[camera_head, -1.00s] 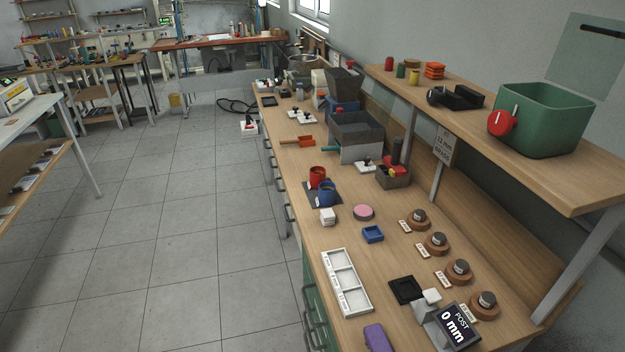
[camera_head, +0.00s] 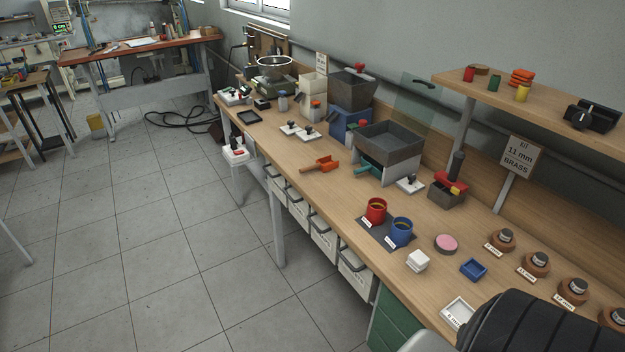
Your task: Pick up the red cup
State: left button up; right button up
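The red cup (camera_head: 376,211) stands upright on a dark mat (camera_head: 371,233) on the wooden bench. A blue cup (camera_head: 401,232) stands on the same mat, to the right of it and nearer to me. A small white label lies in front of each cup. A dark ribbed part of my own body shows at the lower right and covers some of the bench. Neither of my grippers is in view.
An orange scoop (camera_head: 321,164) and a grey hopper (camera_head: 388,146) stand farther back. Open floor (camera_head: 170,250) lies left of the bench.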

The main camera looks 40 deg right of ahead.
aim_at(377, 206)
jog(key=i+z, duration=0.3)
jog(key=i+j+z, duration=0.25)
jog(key=i, duration=0.3)
jog(key=i+z, duration=0.3)
jog(key=i+j+z, duration=0.3)
jog(key=i+j, duration=0.05)
jog(key=i, duration=0.1)
